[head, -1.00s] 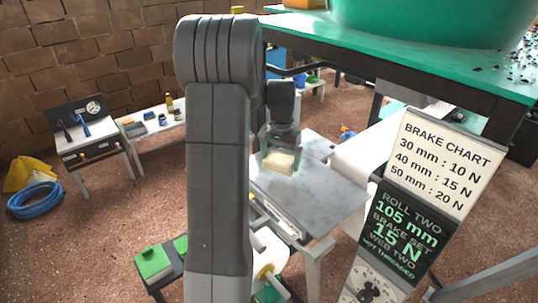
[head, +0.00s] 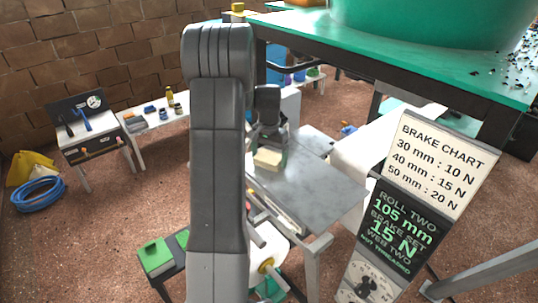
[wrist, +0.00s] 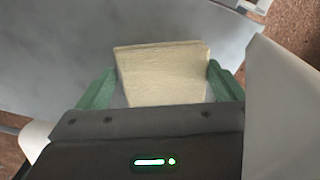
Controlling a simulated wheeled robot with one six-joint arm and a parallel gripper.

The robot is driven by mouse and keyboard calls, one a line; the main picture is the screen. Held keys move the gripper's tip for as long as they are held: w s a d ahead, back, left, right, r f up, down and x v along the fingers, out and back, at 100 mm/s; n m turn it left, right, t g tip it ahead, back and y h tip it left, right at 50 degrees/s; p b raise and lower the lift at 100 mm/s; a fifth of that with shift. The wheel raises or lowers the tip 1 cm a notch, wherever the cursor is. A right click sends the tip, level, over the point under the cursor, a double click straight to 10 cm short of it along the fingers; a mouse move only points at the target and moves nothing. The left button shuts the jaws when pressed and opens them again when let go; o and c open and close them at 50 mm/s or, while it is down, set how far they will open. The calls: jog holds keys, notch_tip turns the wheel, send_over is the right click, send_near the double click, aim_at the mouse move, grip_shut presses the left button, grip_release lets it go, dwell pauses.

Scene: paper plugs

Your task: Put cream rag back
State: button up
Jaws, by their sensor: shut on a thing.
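The cream rag (head: 268,159) is a folded, pale block in my gripper, over the grey metal table (head: 318,185). In the wrist view the rag (wrist: 163,75) sits between the two green fingers of my gripper (wrist: 160,88), which is shut on it. My gripper (head: 268,148) also shows in the head view, partly behind my arm. I cannot tell whether the rag touches the table top.
A brake chart sign (head: 437,163) and a dark readout panel (head: 398,228) stand at the right. A white roll (head: 268,250) is below the table's front. A white side table (head: 160,121) holds small items at the left.

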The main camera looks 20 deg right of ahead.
aim_at(273, 161)
jog(key=o, duration=0.8)
jog(key=shift+f, duration=0.15)
jog(key=shift+c, duration=0.2)
jog(key=shift+r+b, duration=0.5)
jog(key=shift+r, duration=3.45)
notch_tip(273, 161, down, 8)
jog(key=shift+r+p, duration=0.1)
jog(key=shift+p, duration=0.5)
notch_tip(273, 161, up, 2)
jog(key=shift+w+r+b, duration=0.1)
jog(key=shift+r+b, duration=0.15)
jog(key=shift+b, duration=0.25)
jog(key=shift+s+d+r, duration=0.2)
jog(key=shift+s+r, duration=0.4)
jog(key=shift+s, duration=0.1)
jog(key=shift+s+d+b, duration=0.2)
jog(key=shift+s+b, duration=0.1)
jog(key=shift+s, duration=0.2)
jog(key=shift+w, duration=0.1)
